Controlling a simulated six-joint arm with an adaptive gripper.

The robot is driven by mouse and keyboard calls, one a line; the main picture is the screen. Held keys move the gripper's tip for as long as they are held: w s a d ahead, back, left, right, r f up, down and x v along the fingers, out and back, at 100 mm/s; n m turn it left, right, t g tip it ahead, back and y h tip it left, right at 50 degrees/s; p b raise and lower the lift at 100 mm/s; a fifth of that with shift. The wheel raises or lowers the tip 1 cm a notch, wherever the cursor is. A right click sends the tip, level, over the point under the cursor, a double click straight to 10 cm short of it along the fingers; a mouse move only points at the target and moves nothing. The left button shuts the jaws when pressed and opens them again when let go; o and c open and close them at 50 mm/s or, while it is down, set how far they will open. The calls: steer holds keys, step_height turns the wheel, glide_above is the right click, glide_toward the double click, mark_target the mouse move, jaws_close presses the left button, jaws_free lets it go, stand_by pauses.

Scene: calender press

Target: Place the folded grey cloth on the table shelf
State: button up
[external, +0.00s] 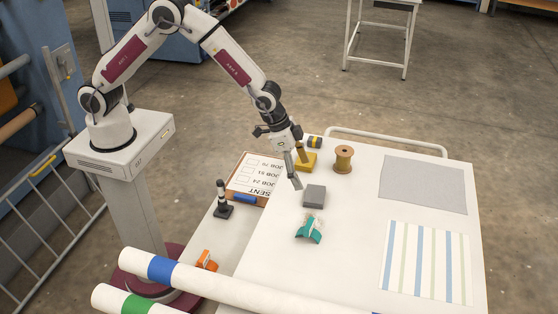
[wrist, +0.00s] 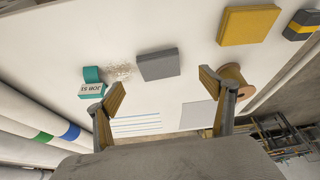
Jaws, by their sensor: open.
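The folded grey cloth (external: 315,196) is a small, thick grey square lying flat on the white table (external: 365,222). It also shows in the wrist view (wrist: 158,65), beyond and between my fingertips. My gripper (external: 299,169) is open and empty, with its fingers apart, just behind the cloth in the external view. In the wrist view my gripper (wrist: 163,84) touches nothing. A narrow, pale shelf (external: 205,240) runs along the table's left side and looks lower than the top. My arm hides none of the cloth.
A yellow folded piece (external: 308,166), a wooden spool (external: 343,160) and a teal item (external: 309,231) surround the cloth. A job board (external: 243,178), a black stamp-like object (external: 222,202) and an orange item (external: 206,260) occupy the shelf side. Long rolls (external: 240,290) cross in front.

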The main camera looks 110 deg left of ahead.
mark_target(309, 193)
steer(key=shift+x, duration=1.2)
steer(key=shift+f, duration=0.15)
steer(key=shift+s+x, duration=0.15)
steer(key=shift+x, duration=1.1)
steer(key=shift+s+x, duration=0.15)
steer(key=shift+x, duration=1.05)
steer(key=shift+d+f, duration=0.1)
steer(key=shift+f, duration=0.05)
steer(key=c, duration=1.2)
steer(key=shift+r, duration=0.2)
steer(key=shift+r, duration=4.85)
